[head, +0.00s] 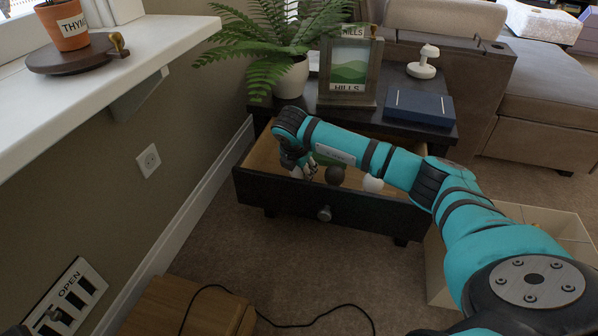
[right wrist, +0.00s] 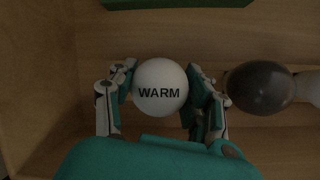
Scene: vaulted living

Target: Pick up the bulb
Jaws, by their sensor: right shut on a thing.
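A white round bulb marked WARM (right wrist: 160,90) is between the two fingers of my right gripper (right wrist: 160,100) in the right wrist view. The fingers press on it from both sides. In the head view the right gripper (head: 304,168) reaches down into the open drawer (head: 285,194), and the arm hides part of the drawer. A dark bulb (right wrist: 259,88) lies just right of the gripper; it also shows in the head view (head: 335,175). Another white bulb (head: 372,184) lies further right in the drawer. My left gripper is not in view.
The drawer's wooden walls are close around the gripper. On the side table above stand a fern (head: 291,78), a picture frame (head: 349,68), a blue box (head: 419,106) and a small white object (head: 423,64). A cream divided box (head: 437,270) stands on the floor at right.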

